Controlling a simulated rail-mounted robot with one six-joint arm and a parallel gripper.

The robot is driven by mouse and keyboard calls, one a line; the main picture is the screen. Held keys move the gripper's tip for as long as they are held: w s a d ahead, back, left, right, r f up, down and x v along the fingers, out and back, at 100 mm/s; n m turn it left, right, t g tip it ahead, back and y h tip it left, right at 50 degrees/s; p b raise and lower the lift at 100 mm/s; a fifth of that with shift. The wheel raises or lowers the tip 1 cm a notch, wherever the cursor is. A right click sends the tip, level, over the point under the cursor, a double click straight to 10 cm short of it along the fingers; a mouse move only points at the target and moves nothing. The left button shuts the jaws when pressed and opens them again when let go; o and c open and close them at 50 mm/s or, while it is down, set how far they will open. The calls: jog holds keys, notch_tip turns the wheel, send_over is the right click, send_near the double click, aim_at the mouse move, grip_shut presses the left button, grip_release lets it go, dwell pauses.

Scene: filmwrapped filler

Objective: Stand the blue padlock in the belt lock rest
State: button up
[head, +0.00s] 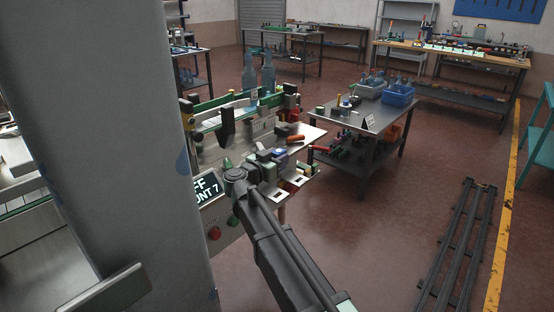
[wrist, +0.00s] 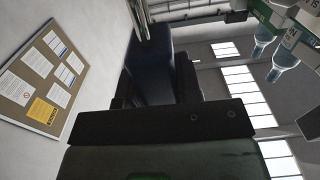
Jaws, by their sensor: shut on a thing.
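The blue padlock (wrist: 152,75) shows in the wrist view as a dark blue body between the dark fingers of my gripper (wrist: 156,82), with its metal shackle (wrist: 140,18) toward the top of the picture. In the head view my gripper (head: 271,163) is over the near right part of the machine, and a small blue patch of the padlock (head: 279,152) shows at it. My gripper is shut on the padlock. I cannot make out the belt lock rest with certainty; my arm and gripper cover part of that area.
The machine carries clear bottles (head: 268,76), a display (head: 207,187) and a red button (head: 214,233). A red-handled item (head: 295,138) lies near my gripper.

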jog(key=shift+a, duration=0.1)
jog(key=shift+s+f+b, duration=0.1)
jog(key=shift+f+b, duration=0.2)
notch_tip(320, 180, down, 9)
jog(key=b, duration=0.9)
jog(key=shift+f+b, duration=0.25)
jog(key=shift+b, duration=0.05)
dwell(0.5)
jog(key=o, duration=1.1)
jog(key=shift+c, duration=0.2)
